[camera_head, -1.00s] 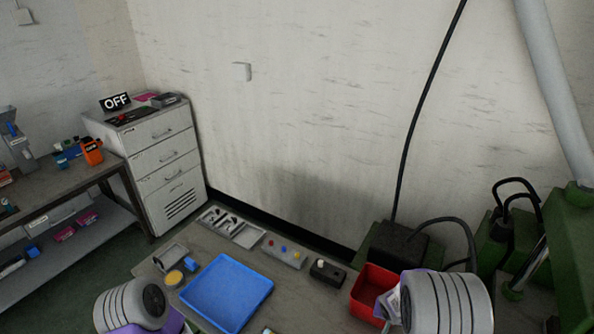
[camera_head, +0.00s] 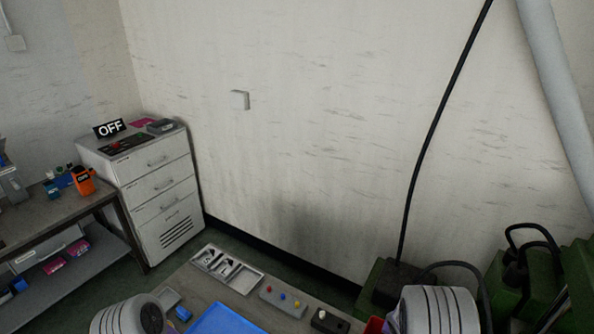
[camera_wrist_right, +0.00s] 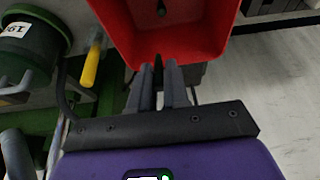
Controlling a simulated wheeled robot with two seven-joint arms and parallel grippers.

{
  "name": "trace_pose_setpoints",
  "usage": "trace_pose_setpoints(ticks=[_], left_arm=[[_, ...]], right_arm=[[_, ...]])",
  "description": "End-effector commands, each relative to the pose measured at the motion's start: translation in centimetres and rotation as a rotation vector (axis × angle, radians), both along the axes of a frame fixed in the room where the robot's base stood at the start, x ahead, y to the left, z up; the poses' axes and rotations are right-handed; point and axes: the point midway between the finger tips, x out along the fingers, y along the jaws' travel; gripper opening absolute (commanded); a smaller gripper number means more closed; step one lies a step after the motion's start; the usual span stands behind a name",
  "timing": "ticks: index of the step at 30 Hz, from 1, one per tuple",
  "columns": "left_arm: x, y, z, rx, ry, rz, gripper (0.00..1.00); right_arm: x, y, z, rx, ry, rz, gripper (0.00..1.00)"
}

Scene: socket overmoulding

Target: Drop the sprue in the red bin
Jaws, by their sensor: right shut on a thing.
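The red bin (camera_wrist_right: 210,30) fills the top of the right wrist view, open towards the camera. In the head view only a sliver of the red bin (camera_head: 374,325) shows beside my right wrist. My right gripper (camera_wrist_right: 159,66) has its two dark fingers close together, with their tips at the bin's near rim in the picture. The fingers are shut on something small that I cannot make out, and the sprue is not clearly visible. A small dark spot shows inside the bin; I cannot tell what it is. Of my left arm only the ribbed wrist shows; its gripper jaws are out of view.
A blue tray (camera_head: 228,319), a grey parts tray (camera_head: 210,258), a button strip (camera_head: 284,301) and a black box (camera_head: 329,321) are on the table. Green machinery (camera_head: 568,275) stands at the right. A yellow handle (camera_wrist_right: 90,66) and a green bucket (camera_wrist_right: 42,45) are left of the bin.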

Motion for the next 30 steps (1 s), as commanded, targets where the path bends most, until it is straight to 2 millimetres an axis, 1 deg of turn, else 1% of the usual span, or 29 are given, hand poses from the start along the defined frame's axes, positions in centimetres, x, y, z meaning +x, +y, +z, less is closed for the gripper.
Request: trace_pose_setpoints(ticks=[1,3,6,12,13,18,19,26,30], left_arm=[[0.01,0.0,-0.55,0.0,0.0,0.0,0.56],[0.02,0.0,-0.79,0.0,0.0,0.0,0.56],[0.01,-0.01,-0.88,0.0,0.0,0.0,0.56],[0.03,-0.01,-0.79,0.0,-0.001,0.0,0.56],[0.03,-0.01,-0.79,0.0,-0.001,0.0,0.56],[0.03,-0.01,-0.79,0.0,-0.001,0.0,0.56],[0.03,-0.01,-0.79,0.0,-0.001,0.0,0.56],[0.03,-0.01,-0.79,0.0,-0.001,0.0,0.56],[0.03,0.0,-0.82,0.0,-0.001,0.0,0.56]], right_arm=[[-0.02,-0.01,-0.84,-0.001,0.002,0.001,0.0],[0.0,0.0,-1.29,0.0,0.0,0.001,0.0],[0.02,0.01,-1.55,0.0,-0.001,0.001,0.0],[0.04,0.02,-1.47,0.0,-0.001,0.001,0.0],[0.04,0.02,-1.46,0.0,-0.001,0.001,0.17],[0.03,0.01,-1.46,0.0,-0.001,0.001,0.43],[0.03,0.01,-1.46,0.0,-0.001,0.001,0.45],[0.02,0.02,-1.45,0.0,-0.001,0.001,0.45],[-0.14,0.19,-0.71,0.0,-0.002,0.002,0.45]])
